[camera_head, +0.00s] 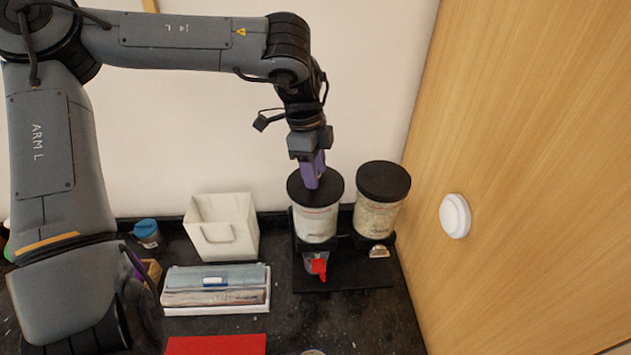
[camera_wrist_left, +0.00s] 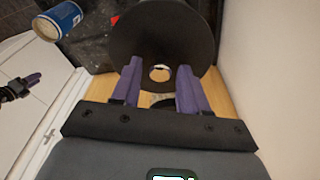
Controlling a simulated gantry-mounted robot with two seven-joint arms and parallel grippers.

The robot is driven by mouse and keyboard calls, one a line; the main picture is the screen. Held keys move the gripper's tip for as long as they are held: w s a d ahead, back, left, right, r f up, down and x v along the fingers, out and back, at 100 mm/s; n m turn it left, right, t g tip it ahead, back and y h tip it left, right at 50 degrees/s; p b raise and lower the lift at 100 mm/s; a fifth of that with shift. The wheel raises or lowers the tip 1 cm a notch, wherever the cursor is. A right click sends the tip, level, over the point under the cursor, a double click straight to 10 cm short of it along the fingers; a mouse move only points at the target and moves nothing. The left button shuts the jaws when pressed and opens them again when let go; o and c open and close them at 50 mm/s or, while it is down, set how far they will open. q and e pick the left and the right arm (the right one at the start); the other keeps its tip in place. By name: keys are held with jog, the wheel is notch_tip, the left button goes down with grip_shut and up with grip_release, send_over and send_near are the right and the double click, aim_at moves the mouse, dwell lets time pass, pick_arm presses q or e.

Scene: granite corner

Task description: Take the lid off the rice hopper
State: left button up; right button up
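Two clear hoppers with pale contents and flat black lids stand on the counter in the head view, a left one (camera_head: 315,224) and a right one (camera_head: 376,218). The labels are too small to read. My left gripper (camera_head: 312,182) points down at the left hopper's black lid (camera_head: 295,188), which sits on its rim. In the left wrist view the purple fingers (camera_wrist_left: 160,66) are apart over the lid (camera_wrist_left: 165,30), with a small pale round feature between their tips. Contact is unclear. My right gripper (camera_wrist_left: 33,78) shows small at the left edge of that view.
A red-fronted part (camera_head: 319,266) sits below the left hopper. A white bin (camera_head: 222,226), a tray with packets (camera_head: 216,287) and a blue-lidded jar (camera_head: 147,233) stand to the left. A wooden panel with a white round fixture (camera_head: 455,216) rises on the right.

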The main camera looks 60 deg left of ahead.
pick_arm(q)
grip_shut()
jog(key=shift+r, duration=0.1)
